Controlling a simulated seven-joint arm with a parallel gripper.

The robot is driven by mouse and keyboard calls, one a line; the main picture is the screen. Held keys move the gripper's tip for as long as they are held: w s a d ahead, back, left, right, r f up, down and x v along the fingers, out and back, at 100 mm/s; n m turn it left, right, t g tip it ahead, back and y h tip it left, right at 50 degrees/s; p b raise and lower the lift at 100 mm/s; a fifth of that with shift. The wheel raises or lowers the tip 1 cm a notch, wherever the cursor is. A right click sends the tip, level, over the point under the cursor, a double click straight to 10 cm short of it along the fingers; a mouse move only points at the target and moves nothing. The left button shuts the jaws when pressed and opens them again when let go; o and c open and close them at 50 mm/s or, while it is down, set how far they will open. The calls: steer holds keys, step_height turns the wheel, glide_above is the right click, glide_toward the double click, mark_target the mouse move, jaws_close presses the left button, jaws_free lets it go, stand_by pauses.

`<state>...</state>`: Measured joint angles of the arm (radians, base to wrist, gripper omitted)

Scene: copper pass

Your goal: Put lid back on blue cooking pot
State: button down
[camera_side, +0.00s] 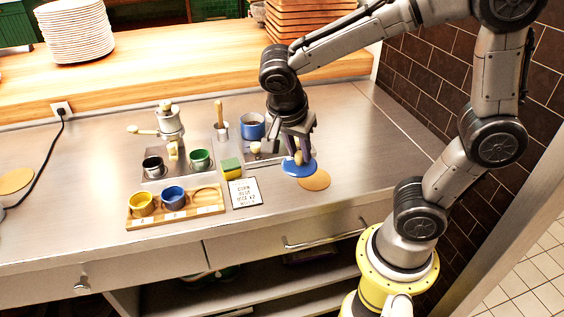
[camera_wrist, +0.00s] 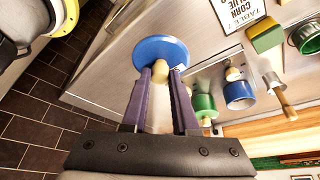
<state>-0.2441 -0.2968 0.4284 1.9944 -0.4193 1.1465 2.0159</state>
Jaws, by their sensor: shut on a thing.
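The blue lid (camera_side: 296,170) with a pale wooden knob hangs level from my gripper (camera_side: 299,154), which is shut on the knob. The lid is left of and partly over a round cork mat (camera_side: 315,181); its height above the counter is hard to tell. In the wrist view, the lid (camera_wrist: 158,50) and its knob lie between the tips of my gripper (camera_wrist: 161,72). The blue cooking pot (camera_side: 252,127) stands uncovered behind and left of my gripper. It also shows in the wrist view (camera_wrist: 240,94).
A green pot (camera_wrist: 203,103) stands beside the blue pot, mostly hidden in the side view. A sponge (camera_side: 231,168), a sign (camera_side: 244,193), a mortar with pestle (camera_side: 220,127), and a wooden tray (camera_side: 205,205) with cups lie to the left. Counter at the right is clear.

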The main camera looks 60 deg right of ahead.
steer(key=s+r, duration=0.3)
steer(key=s, duration=0.5)
step_height(320, 180, up, 6)
steer(key=f+n+t, duration=0.1)
steer(key=n, duration=0.1)
glide_above(293, 171)
steer(key=w+d+r, duration=0.2)
steer(key=w+r, duration=0.1)
steer(key=w, duration=0.7)
steer(key=w+d+f+m, duration=0.1)
steer(key=w+d+f, duration=0.2)
steer(key=w+d, duration=0.85)
steer(key=shift+m+g, duration=0.5)
steer(key=shift+a+x, duration=0.2)
steer(key=shift+x, duration=2.35)
steer(key=shift+a+x, duration=0.15)
steer(key=shift+x, duration=2.4)
steer(key=shift+w+f, duration=0.2)
steer(key=shift+f, duration=0.15)
